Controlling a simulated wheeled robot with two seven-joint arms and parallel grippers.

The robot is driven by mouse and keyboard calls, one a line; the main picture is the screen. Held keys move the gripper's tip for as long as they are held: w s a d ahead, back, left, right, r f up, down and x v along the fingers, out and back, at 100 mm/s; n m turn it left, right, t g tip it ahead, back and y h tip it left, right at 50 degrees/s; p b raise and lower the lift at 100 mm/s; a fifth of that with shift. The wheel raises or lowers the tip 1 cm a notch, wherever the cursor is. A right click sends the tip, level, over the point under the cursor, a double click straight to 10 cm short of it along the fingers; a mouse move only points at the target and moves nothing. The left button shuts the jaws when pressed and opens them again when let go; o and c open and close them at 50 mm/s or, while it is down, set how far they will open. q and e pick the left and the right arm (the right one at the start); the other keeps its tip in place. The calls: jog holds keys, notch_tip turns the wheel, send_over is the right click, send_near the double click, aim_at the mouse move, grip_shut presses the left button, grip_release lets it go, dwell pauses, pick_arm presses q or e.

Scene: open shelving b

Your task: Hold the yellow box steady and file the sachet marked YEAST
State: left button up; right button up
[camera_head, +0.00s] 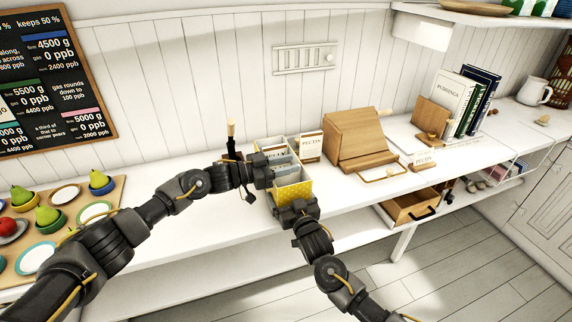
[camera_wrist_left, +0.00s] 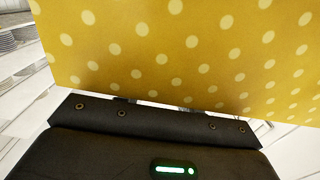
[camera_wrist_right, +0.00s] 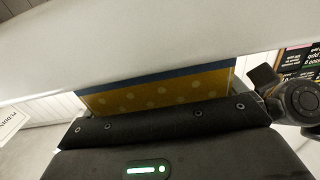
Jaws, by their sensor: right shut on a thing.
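The yellow box (camera_head: 292,193) with white dots stands on the white counter. Its upper part shows several compartments with pale sachets; I cannot read YEAST on any. My left gripper (camera_head: 264,170) is at the box's left side. In the left wrist view the dotted yellow wall (camera_wrist_left: 170,55) fills the space before it; its fingertips are hidden. My right gripper (camera_head: 297,211) is at the box's front. In the right wrist view it is shut on a dotted yellow piece with a blue edge (camera_wrist_right: 155,93), seemingly part of the box.
A card reading PECON (camera_head: 311,146) stands right of the box, beside a wooden stand (camera_head: 357,138). A wooden tray with pears and plates (camera_head: 78,193) lies left.

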dwell(0.3)
pick_arm(q)
jog(key=shift+r, duration=3)
pick_arm(e)
jog(key=o, duration=0.8)
jog(key=shift+o, duration=0.2)
